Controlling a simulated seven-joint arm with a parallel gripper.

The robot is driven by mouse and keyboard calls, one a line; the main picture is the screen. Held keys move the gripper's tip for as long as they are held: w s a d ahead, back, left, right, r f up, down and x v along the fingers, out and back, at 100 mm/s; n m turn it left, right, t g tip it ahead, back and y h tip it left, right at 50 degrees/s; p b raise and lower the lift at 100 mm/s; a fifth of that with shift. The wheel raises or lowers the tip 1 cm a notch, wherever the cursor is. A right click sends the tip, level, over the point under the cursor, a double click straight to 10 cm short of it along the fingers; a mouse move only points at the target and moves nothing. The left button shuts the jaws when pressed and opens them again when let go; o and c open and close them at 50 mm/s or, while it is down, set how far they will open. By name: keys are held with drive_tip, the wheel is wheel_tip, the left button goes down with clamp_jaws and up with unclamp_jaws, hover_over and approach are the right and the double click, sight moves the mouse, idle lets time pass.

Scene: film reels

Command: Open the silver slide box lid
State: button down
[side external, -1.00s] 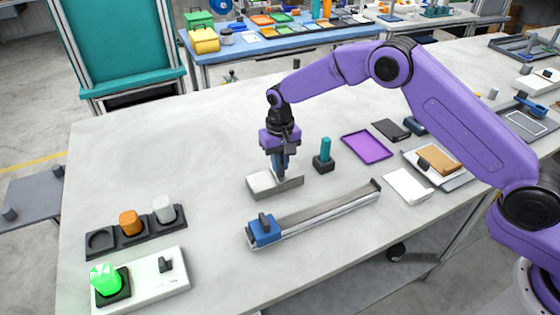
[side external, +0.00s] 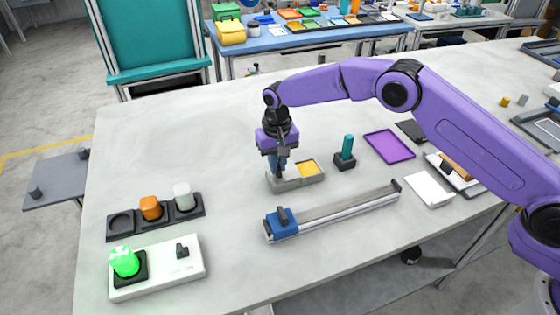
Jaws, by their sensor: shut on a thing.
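The silver slide box (side external: 299,183) sits on the light table near the middle of the side external view. Yellow contents (side external: 307,168) show in the right part of its top, so the box is at least partly open. My gripper (side external: 279,170) points down at the left end of the box, with its fingers shut on the lid there. The fingers hide much of the lid, so its exact edge and tilt cannot be made out.
Right of the box stands a black holder with a teal peg (side external: 346,152), then a purple tray (side external: 390,146). In front lies a long metal rail with a blue slider (side external: 281,222). A rack with orange and white knobs (side external: 155,215) is at left. Table behind the box is clear.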

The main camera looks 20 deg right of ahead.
drive_tip(key=c, duration=1.1)
unclamp_jaws()
drive_tip(key=shift+c, duration=0.2)
wheel_tip(320, 180, up, 18)
drive_tip(key=shift+f, duration=0.25)
